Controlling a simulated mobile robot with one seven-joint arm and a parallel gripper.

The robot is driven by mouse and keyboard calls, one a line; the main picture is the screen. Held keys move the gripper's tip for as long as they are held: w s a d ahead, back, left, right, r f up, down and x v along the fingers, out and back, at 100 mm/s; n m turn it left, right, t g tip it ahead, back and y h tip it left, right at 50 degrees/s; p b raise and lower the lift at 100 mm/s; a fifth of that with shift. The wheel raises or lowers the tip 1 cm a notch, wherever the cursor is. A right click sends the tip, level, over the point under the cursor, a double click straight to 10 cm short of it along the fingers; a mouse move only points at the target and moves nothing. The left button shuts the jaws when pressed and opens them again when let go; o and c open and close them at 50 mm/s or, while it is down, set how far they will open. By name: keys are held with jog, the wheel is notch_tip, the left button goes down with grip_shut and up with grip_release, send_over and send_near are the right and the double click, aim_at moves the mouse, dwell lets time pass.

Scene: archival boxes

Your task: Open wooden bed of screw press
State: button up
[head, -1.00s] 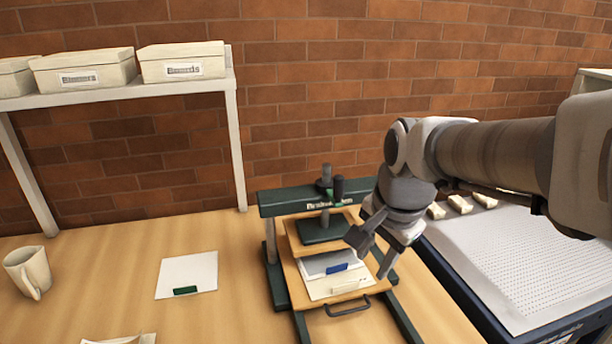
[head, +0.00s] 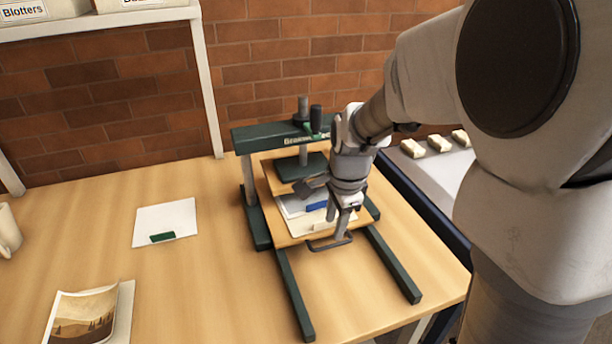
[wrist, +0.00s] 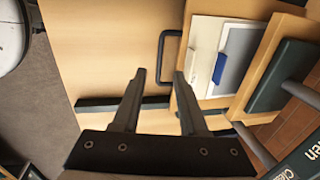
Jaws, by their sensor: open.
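The screw press has a dark green frame (head: 258,138) and a wooden bed (head: 288,234) on two green rails. The bed lies partly under the green platen (head: 300,165), with its front part exposed. Papers with a blue tab (head: 316,206) and a cream tab lie on it. A dark bar handle (head: 314,246) is on the bed's front edge; it also shows in the wrist view (wrist: 162,55). My gripper (head: 328,211) is open and empty over the bed's front. In the wrist view its fingers (wrist: 159,77) point towards the handle, with contact unclear.
A white sheet with a green tab (head: 165,222) lies left of the press. A picture print (head: 85,315) lies at the front left, and a mug (head: 8,232) stands at the left edge. A perforated table (head: 445,178) stands at the right. Tabletop before the rails is clear.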

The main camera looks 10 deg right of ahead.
aim_at(329, 246)
jog(key=f, duration=0.3)
jog(key=w+f+b, duration=0.1)
jog(key=f, duration=0.3)
jog(key=shift+w+a+f+b, duration=0.1)
jog(key=shift+w+a+b, duration=0.1)
jog(key=shift+b, duration=0.1)
grip_shut()
dwell(1.0)
